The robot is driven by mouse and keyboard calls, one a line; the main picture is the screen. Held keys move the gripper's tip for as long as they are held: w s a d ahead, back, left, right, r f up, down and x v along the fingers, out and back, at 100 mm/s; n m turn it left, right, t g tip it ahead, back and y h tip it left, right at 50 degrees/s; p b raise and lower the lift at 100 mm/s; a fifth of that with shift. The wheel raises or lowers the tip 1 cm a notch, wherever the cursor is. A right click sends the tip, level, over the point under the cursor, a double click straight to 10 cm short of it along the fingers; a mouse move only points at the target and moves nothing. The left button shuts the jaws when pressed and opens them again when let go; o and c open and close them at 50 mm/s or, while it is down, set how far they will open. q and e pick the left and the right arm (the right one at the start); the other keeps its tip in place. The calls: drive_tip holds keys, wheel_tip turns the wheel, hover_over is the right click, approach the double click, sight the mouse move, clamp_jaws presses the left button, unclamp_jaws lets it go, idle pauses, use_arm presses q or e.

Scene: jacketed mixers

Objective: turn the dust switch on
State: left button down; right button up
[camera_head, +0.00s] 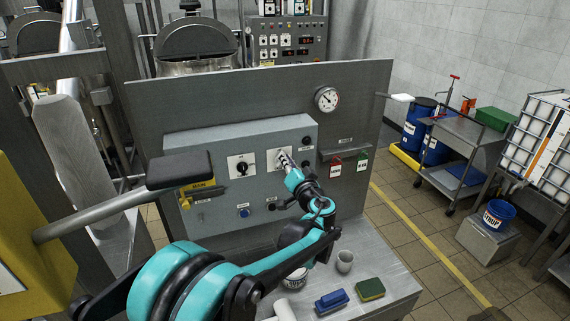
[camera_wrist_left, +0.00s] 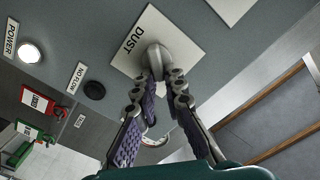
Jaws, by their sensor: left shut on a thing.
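The dust switch is a grey rotary knob on a white square plate (camera_head: 273,161) at the right of the grey control box (camera_head: 215,145). In the left wrist view the plate (camera_wrist_left: 128,52) reads DUST, and the rounded knob (camera_wrist_left: 175,45) stands out from it. My left gripper (camera_head: 287,161) reaches the plate from the lower right in the head view. In the left wrist view its fingers (camera_wrist_left: 166,78) are closed on the knob from both sides. The fingers hide part of the knob, so I cannot tell its exact setting. My right gripper is not in view.
Beside it is a second plate with a black knob (camera_head: 241,168), and a yellow MAIN switch (camera_head: 203,192). A lit POWER lamp (camera_wrist_left: 29,52) and a black NO FLOW lamp (camera_wrist_left: 94,90) are close by.

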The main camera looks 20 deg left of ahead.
use_arm(q)
drive_tip(key=shift+w+d+f+m+b, duration=0.1)
drive_tip(key=shift+f+m+b, duration=0.3)
drive_tip(key=shift+m, duration=1.25)
drive_tip(key=shift+d+f+m+b, duration=0.1)
drive_tip(key=shift+m+b, duration=0.45)
drive_tip(key=shift+m, duration=1.15)
drive_tip(key=shift+w+d+f+m+b, duration=0.1)
drive_tip(key=shift+f+m+b, duration=0.3)
drive_tip(key=shift+m, duration=1.25)
drive_tip(key=shift+r, duration=0.15)
drive_tip(key=c, duration=1.6)
unclamp_jaws()
drive_tip(key=shift+s+d, duration=0.1)
drive_tip(key=v, duration=1.2)
